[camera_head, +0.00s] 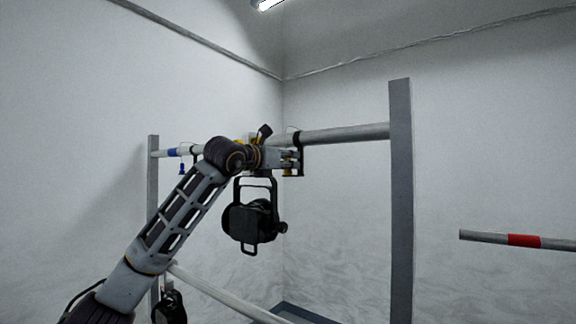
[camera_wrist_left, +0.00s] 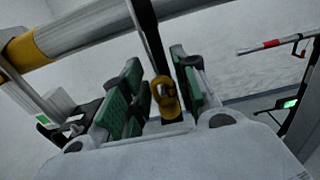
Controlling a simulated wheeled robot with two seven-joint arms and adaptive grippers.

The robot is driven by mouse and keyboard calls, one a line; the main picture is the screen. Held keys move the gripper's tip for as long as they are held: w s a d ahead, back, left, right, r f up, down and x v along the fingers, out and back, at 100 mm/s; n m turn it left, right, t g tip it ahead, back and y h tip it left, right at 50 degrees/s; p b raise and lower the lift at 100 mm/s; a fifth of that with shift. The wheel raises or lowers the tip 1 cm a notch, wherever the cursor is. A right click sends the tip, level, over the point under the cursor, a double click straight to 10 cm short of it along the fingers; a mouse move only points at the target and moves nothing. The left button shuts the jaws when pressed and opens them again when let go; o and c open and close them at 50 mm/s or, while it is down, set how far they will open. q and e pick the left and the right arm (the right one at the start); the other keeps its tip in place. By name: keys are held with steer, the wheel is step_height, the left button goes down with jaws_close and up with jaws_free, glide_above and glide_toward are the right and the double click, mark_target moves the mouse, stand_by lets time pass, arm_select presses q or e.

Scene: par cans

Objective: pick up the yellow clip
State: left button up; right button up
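The yellow clip (camera_wrist_left: 166,98) hangs on a dark strap or cable below the pipe in the left wrist view. My left gripper (camera_wrist_left: 157,88) is open, with its green-padded fingers on either side of the clip and strap. Gaps show between the clip and the pads. In the head view, my left gripper (camera_head: 288,160) is beside the pipe above the black par can. A small yellow piece (camera_head: 288,171), apparently the clip, shows just under the fingertips, partly hidden. My right gripper is in neither view.
A grey pipe (camera_head: 345,133) runs to a grey upright post (camera_head: 401,200). A black par can (camera_head: 250,219) hangs under my left wrist. A blue clip (camera_head: 182,169) hangs at the left. A red-banded bar (camera_head: 523,240) is at the right. A lower rail (camera_head: 215,293) crosses below.

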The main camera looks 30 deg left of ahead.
arm_select(q)
jaws_close()
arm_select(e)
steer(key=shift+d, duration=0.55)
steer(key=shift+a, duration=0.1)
arm_select(q)
steer(key=shift+r, duration=0.65)
step_height(320, 180, up, 7)
steer(key=shift+r+p, duration=0.1)
steer(key=shift+p, duration=0.35)
steer(key=shift+r, duration=0.75)
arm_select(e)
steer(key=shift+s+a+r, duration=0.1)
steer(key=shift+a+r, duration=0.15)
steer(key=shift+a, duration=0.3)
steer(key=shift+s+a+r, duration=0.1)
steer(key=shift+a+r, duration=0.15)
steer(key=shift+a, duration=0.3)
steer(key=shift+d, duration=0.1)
